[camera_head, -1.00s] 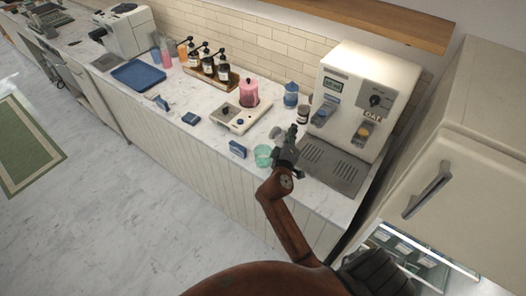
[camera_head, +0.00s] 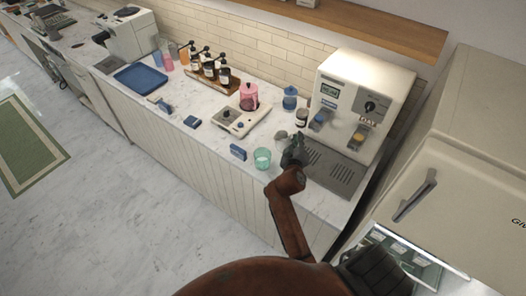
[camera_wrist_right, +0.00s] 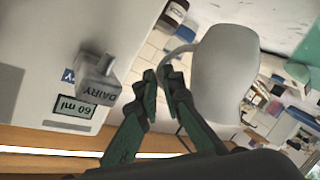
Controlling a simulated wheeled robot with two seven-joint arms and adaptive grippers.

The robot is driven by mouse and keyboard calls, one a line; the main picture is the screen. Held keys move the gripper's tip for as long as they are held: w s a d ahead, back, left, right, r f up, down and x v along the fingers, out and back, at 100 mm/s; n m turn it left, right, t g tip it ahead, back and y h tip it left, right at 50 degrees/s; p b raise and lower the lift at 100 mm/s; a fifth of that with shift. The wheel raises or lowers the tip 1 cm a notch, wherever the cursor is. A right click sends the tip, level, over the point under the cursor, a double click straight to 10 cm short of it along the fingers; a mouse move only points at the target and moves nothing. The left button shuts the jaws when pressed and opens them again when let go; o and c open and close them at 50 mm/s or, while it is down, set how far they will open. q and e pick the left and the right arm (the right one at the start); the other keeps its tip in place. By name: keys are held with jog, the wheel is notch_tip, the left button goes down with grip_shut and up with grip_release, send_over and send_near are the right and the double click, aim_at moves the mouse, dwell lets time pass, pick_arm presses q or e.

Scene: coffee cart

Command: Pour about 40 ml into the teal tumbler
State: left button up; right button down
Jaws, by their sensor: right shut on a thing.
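The teal tumbler (camera_head: 262,158) stands upright on the counter near its front edge, just left of my right gripper (camera_head: 293,150). A teal edge also shows at the top right of the right wrist view (camera_wrist_right: 306,45). In that view my right gripper (camera_wrist_right: 163,84) is shut on the thin handle of a pale grey jug (camera_wrist_right: 224,72). In the head view the jug (camera_head: 281,134) shows only as a small grey shape beside the gripper. Its contents and exact tilt cannot be told. My left gripper is not in view.
The white dispenser (camera_head: 364,100) with its drip tray (camera_head: 333,172) stands right of the gripper. Its display reads 60 ml (camera_wrist_right: 74,108). A blue box (camera_head: 238,152), a scale-like device (camera_head: 236,121), a pink pitcher (camera_head: 249,97) and a dark jar (camera_head: 301,117) stand nearby.

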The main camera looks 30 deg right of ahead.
jog(key=shift+d+f+m+y+p, duration=0.2)
jog(key=shift+f+m+y, duration=0.2)
jog(key=shift+f, duration=0.65)
jog(key=shift+d+f+m+y+p, duration=0.1)
jog(key=shift+d+f+m+y, duration=0.25)
jog(key=shift+f, duration=0.7)
jog(key=shift+d+f+m+y+p, duration=0.2)
jog(key=shift+f+m, duration=0.25)
jog(key=shift+f, duration=0.6)
jog(key=shift+a, duration=0.1)
